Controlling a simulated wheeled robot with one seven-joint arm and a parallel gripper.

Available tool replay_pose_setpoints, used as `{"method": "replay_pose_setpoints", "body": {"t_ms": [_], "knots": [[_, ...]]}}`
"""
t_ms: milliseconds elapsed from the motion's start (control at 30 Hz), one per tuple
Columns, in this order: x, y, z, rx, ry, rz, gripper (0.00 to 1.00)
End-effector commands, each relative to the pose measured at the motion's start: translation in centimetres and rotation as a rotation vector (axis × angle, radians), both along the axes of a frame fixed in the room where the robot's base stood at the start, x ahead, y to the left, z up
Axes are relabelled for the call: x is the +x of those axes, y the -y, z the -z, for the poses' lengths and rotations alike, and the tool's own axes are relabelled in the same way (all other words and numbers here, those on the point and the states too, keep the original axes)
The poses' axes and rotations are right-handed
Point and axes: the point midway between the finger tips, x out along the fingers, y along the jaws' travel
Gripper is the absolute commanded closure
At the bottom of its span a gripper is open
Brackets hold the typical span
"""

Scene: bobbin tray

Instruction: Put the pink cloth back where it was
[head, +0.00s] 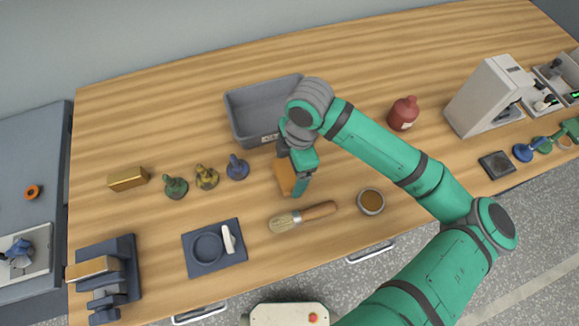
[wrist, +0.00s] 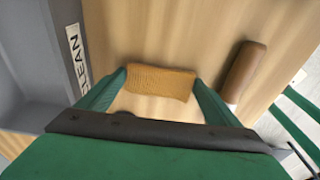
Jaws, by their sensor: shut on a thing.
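I see no pink cloth in either view. My gripper (head: 298,184) is over the table's middle, just in front of the grey bin (head: 236,122). It is shut on an orange-brown, rough-surfaced piece (head: 284,176), which looks like a cloth or a pad. In the wrist view this piece (wrist: 160,83) spans between the two fingertips. I cannot tell whether it touches the table. In the wrist view the bin's wall (wrist: 68,20) carries a label reading CLEAN. The bin's visible inside looks empty, but my arm hides its right part.
A brush (head: 302,216) and a round brown-filled cup (head: 370,201) lie in front. Small green, yellow and blue pieces (head: 206,177) stand left. A dark tray (head: 190,258) is at front left, a red bottle (head: 403,113) right. The back left table is clear.

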Motion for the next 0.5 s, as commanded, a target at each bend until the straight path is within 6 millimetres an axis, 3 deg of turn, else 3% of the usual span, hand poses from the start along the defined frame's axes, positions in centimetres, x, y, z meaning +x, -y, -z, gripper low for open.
{"method": "replay_pose_setpoints", "body": {"t_ms": [433,467,500], "knots": [[-0.04,0.3,0.85,0.0,-0.002,0.008,0.35],[-0.04,0.3,0.88,0.0,-0.003,0.008,0.09],[-0.06,0.3,0.92,-0.001,-0.004,0.007,0.0]]}}
